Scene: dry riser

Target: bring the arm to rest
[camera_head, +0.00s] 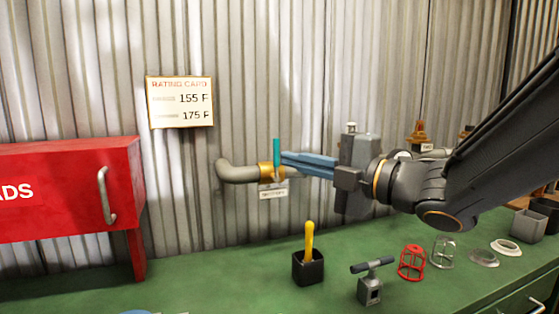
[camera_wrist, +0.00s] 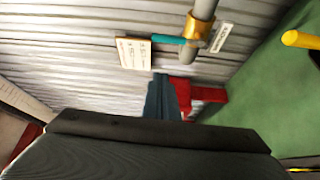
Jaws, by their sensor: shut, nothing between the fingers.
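My gripper (camera_head: 286,161) has blue fingers, pressed together and empty. In the head view it is held out level to the left, its tips overlapping the brass valve (camera_head: 265,172) on the grey pipe (camera_head: 236,172). The valve's teal lever (camera_head: 277,153) stands upright just left of the tips; I cannot tell whether they touch. In the wrist view my gripper (camera_wrist: 162,80) points at the wall, and the teal lever (camera_wrist: 168,39) and brass valve (camera_wrist: 194,33) appear above the fingertips with a visible gap in the picture.
A red cabinet (camera_head: 65,190) stands at the left. The green bench (camera_head: 215,275) holds a black cup (camera_head: 308,268) with a yellow handle (camera_head: 309,238), a grey T-handled tool (camera_head: 370,285), a red cage (camera_head: 412,262) and a grey cage (camera_head: 443,250). A rating card (camera_head: 180,102) hangs on the wall.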

